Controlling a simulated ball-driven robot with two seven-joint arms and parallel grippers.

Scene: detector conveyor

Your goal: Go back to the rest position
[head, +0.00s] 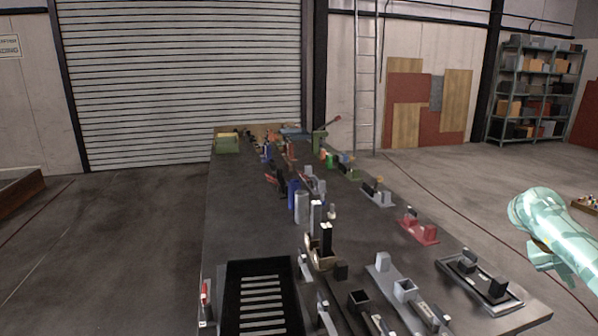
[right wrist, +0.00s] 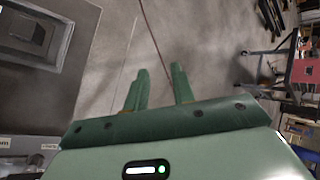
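My right gripper (right wrist: 160,80) shows in the right wrist view with its two green fingers apart and nothing between them. Bare floor lies beyond the fingertips. In the head view my right arm comes in at the right edge, beyond the right side of the long dark table (head: 235,215), and its gripper end is only partly clear there. My left gripper is in neither view.
Many small parts line the table, among them a black slotted tray (head: 232,300), a red fixture (head: 418,228) and a silver cylinder (head: 301,207). Shelves (head: 535,90) stand at the back right. The floor on both sides of the table is largely open.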

